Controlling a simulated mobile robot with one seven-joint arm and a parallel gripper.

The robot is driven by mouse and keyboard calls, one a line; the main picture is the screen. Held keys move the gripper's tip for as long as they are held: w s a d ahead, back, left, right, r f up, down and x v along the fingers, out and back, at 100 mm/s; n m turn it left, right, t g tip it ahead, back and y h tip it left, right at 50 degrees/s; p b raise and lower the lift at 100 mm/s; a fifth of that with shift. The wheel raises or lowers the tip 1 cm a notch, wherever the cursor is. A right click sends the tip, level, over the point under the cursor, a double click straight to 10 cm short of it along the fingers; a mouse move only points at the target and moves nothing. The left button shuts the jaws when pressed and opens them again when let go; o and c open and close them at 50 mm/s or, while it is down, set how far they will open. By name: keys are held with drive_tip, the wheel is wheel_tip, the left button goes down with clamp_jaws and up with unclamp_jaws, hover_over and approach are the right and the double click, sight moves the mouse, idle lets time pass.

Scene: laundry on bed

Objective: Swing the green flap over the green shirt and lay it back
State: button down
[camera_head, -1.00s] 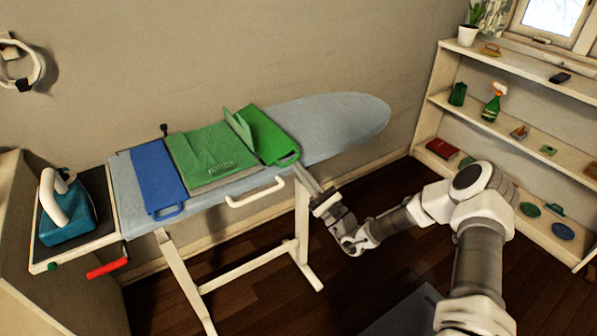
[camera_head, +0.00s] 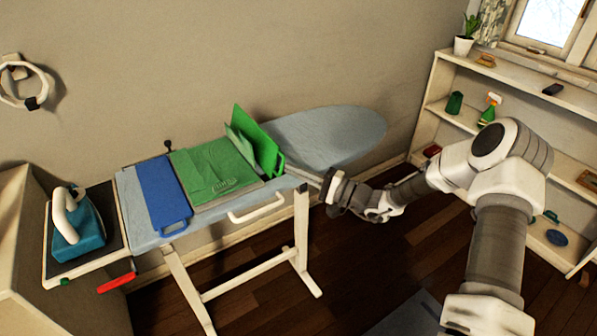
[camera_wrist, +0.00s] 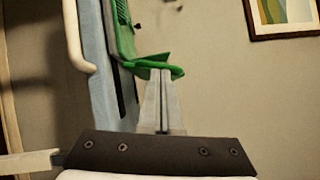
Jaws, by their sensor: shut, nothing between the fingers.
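The green flap (camera_head: 262,150) stands raised and tilted on its hinge at the right side of the green shirt (camera_head: 208,172). The shirt lies flat on the board, with a part of it (camera_head: 238,140) standing up beside the flap. My gripper (camera_head: 293,172) is at the flap's front handle edge, low at the right. In the wrist view my gripper (camera_wrist: 163,85) has its fingers together, and their tips meet the green handle (camera_wrist: 158,69). Whether the tips pass through the handle or only press on it, I cannot tell.
The blue flap (camera_head: 163,192) lies flat left of the shirt. A teal iron (camera_head: 80,232) stands at the board's left end. A white rail (camera_head: 257,207) runs along the front edge. The ironing board's right end (camera_head: 340,132) is bare. Shelves (camera_head: 500,70) stand at the right.

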drive_tip(key=shift+s+a+r+n+g+h+b, duration=0.15)
drive_tip(key=shift+s+a+r+n+h+b, duration=0.5)
drive_tip(key=shift+n+b, duration=0.75)
drive_tip(key=shift+s+a+r+n+g+h+b, duration=0.25)
drive_tip(key=shift+a+n+h+b, duration=0.7)
drive_tip(key=shift+b, duration=0.7)
drive_tip(key=shift+s+a+r+n+g+h+b, duration=0.1)
drive_tip(key=shift+s+a+r+n+h+b, duration=0.4)
drive_tip(key=shift+n+h+b, duration=0.7)
drive_tip(key=shift+s+a+y+b, duration=0.1)
drive_tip(key=shift+y+b, duration=0.2)
drive_tip(key=shift+b, duration=0.1)
